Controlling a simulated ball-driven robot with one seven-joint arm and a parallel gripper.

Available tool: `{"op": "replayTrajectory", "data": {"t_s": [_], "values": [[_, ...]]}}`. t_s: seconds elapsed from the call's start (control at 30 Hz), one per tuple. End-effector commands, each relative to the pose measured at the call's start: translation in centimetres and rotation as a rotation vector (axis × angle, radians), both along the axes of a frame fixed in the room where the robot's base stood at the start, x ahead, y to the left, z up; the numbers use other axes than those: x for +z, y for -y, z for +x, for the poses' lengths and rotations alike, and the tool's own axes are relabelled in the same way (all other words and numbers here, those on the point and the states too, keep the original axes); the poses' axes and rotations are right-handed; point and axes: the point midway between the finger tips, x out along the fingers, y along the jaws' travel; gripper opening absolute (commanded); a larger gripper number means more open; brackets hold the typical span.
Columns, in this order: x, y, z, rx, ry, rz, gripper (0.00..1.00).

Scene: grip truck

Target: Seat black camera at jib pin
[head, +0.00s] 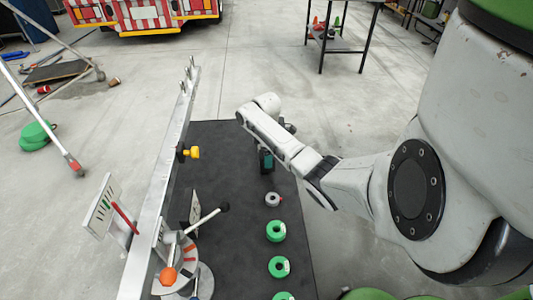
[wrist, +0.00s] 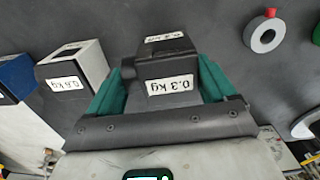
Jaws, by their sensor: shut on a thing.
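The black camera (wrist: 165,62), a dark box with white 0.3 kg labels, sits between the teal fingers of my gripper (wrist: 160,82) in the wrist view. The fingers are shut on its sides. In the head view my gripper (head: 267,162) is over the dark mat, right of the long metal jib beam (head: 170,150) and apart from it. The camera is mostly hidden there. Upright pins (head: 189,72) stand at the beam's far end; I cannot tell which is the jib pin.
A grey box marked 0.6 kg (wrist: 72,75) is left of my gripper in the wrist view. A grey ring (head: 273,199) and green rings (head: 276,231) line the mat's right side. A yellow knob (head: 193,152) juts from the beam. An orange-knobbed dial stand (head: 180,270) is nearer.

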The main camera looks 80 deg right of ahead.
Motion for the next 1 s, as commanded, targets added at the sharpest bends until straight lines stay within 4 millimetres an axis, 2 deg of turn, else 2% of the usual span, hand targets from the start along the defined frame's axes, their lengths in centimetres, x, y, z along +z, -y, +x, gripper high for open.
{"op": "replayTrajectory", "data": {"t_s": [1.0], "values": [[3.9, 0.0, 0.0, 0.001, 0.0, -0.001, 0.58]]}}
